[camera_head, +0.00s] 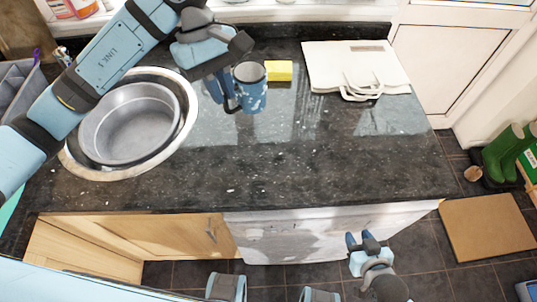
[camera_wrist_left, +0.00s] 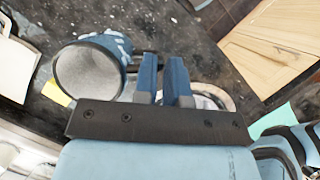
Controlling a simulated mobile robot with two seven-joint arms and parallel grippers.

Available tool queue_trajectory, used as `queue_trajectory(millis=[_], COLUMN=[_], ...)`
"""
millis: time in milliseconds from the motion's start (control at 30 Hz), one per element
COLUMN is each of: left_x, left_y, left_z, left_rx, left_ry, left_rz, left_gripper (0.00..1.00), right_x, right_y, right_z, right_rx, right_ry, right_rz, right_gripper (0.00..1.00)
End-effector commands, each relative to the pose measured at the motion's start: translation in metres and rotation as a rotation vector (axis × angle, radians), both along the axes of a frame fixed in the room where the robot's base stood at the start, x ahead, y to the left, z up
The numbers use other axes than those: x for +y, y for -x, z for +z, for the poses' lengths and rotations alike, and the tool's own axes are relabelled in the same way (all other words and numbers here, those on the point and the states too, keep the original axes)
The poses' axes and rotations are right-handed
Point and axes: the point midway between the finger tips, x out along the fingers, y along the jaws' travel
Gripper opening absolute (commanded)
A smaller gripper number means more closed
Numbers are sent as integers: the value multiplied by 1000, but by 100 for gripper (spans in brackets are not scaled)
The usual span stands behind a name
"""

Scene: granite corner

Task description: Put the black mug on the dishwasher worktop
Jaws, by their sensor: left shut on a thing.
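The mug (camera_head: 252,92) is blue with white flecks, a dark rim and a grey inside, not plain black. My left gripper (camera_head: 230,100) is shut on its handle side, at the back middle of the worktop. In the left wrist view the mug (camera_wrist_left: 117,45) shows its open mouth beside my left gripper's blue fingers (camera_wrist_left: 164,78). I cannot tell whether the mug touches the surface. The dark granite dishwasher worktop (camera_head: 330,170) lies above a white dishwasher front (camera_head: 330,232). My right gripper (camera_head: 364,240) is low in front of the dishwasher, away from the mug; its opening is unclear.
A yellow sponge (camera_head: 279,70) lies right behind the mug. A white bag (camera_head: 350,65) lies flat at the back right. A round sink with a grey basin (camera_head: 100,150) is at left. Green boots (camera_head: 503,150) stand on the floor at right. The worktop's front middle is clear.

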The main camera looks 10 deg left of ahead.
Motion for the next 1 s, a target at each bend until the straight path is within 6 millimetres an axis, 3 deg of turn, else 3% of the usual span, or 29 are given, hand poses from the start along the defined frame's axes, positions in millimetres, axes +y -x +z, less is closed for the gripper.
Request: queue_trajectory(millis=[167,267,700,833,1000], left_x=[-1,-1,-1,-1,-1], left_y=[2,2,3,3,2], left_z=[1,-8,-113,-137,-153], left_rx=[3,8,10,6,4], left_ry=[3,4,3,4,4], left_rz=[28,32,32,32,30], left_gripper=[0,0,0,0,0], right_x=[0,0,0,0,0], right_y=[0,0,1,0,0], right_z=[-2,-1,15,19,21], right_rx=[2,3,3,1,0], right_ry=[1,1,0,0,0], right_rz=[0,0,1,1,0], right_gripper=[37,37,37,37,37])
